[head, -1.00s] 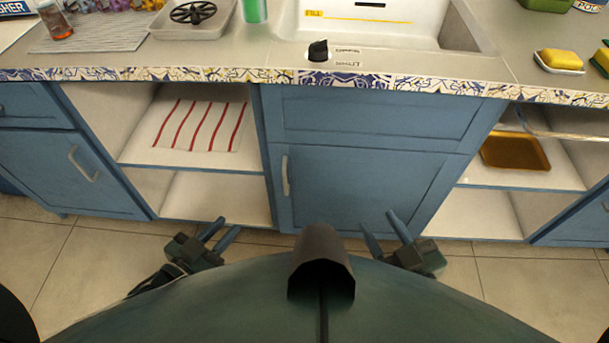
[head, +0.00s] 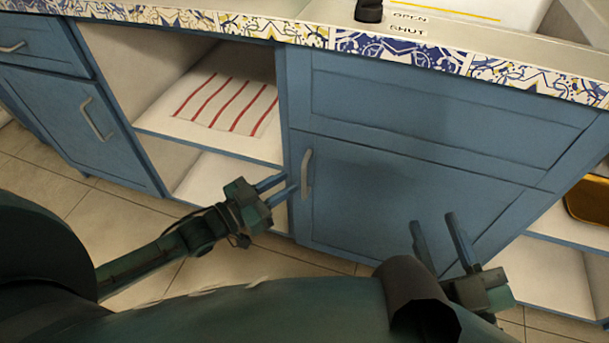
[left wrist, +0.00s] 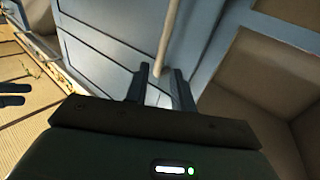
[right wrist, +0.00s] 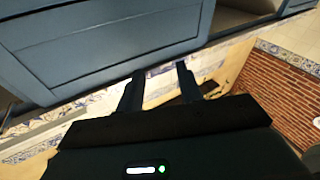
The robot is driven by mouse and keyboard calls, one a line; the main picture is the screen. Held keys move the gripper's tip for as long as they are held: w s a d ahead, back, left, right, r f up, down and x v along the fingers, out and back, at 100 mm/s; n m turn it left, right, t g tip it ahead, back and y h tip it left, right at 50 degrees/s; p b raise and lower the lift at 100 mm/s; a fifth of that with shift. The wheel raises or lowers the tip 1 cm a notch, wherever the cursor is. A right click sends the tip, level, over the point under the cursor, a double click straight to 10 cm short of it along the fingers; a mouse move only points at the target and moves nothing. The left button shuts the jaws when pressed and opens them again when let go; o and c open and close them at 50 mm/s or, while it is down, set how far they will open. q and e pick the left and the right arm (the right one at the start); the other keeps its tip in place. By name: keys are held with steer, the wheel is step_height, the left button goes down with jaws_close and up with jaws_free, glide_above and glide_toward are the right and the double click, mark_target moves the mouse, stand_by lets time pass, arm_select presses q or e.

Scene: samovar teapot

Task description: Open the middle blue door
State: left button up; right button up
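The middle blue door (head: 400,200) is shut, below a blue drawer-like panel. Its pale vertical handle (head: 306,174) is at the door's upper left. My left gripper (head: 281,190) is open, with its fingertips just left of the handle. My right gripper (head: 432,218) is open and empty in front of the door's lower right part. The right wrist view shows the right gripper (right wrist: 160,70) with nothing between its fingers.
An open shelf with a red-striped cloth (head: 226,100) is left of the door. Another blue door (head: 75,118) stands further left. The tiled counter edge (head: 400,46) runs above. An open shelf with a yellow-brown tray (head: 590,198) is at the right.

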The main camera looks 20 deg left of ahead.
arm_select(q)
steer(key=b, duration=0.1)
glide_above(304, 196)
steer(key=shift+w+a, duration=0.1)
steer(key=shift+w, duration=0.2)
steer(key=shift+c, duration=0.4)
jaws_close()
